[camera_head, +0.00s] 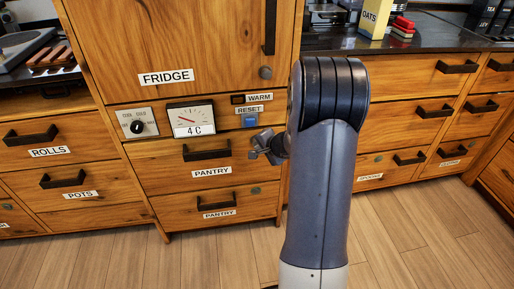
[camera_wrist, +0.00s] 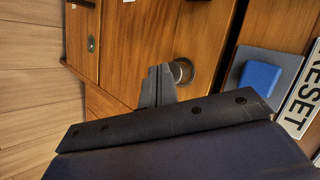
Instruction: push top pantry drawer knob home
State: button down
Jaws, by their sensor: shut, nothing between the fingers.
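The top pantry drawer (camera_head: 160,178) has a dark bar handle and a PANTRY label in the head view. Its small round metal knob (camera_wrist: 183,71) shows in the wrist view and seems to stand out from the wood. My gripper (camera_wrist: 160,68) is shut and empty, its fingertips right beside the knob and partly overlapping its edge in the picture. I cannot tell whether they touch. In the head view my gripper (camera_head: 256,149) is at the drawer's upper right corner and hides the knob.
A blue RESET button (camera_head: 249,120) is just above, and shows close by in the wrist view (camera_wrist: 260,76). The lower pantry drawer (camera_head: 190,224) has its own knob (camera_head: 255,190). The fridge door (camera_head: 180,40) and a temperature gauge (camera_head: 191,115) are above.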

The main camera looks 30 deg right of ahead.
jog(key=shift+s+a, duration=0.15)
jog(key=shift+s, duration=0.25)
jog(key=s+b, duration=0.1)
jog(key=s, duration=0.1)
jog(key=s+a+b, duration=0.1)
jog(key=s+b, duration=0.1)
jog(key=s, duration=0.1)
jog(key=shift+a, duration=0.2)
jog(key=shift+w, duration=0.15)
jog(key=w+p, duration=0.1)
jog(key=p, duration=0.1)
jog(key=w+p, duration=0.1)
jog(key=p, duration=0.2)
jog(key=shift+d+r, duration=0.2)
jog(key=shift+d, duration=0.1)
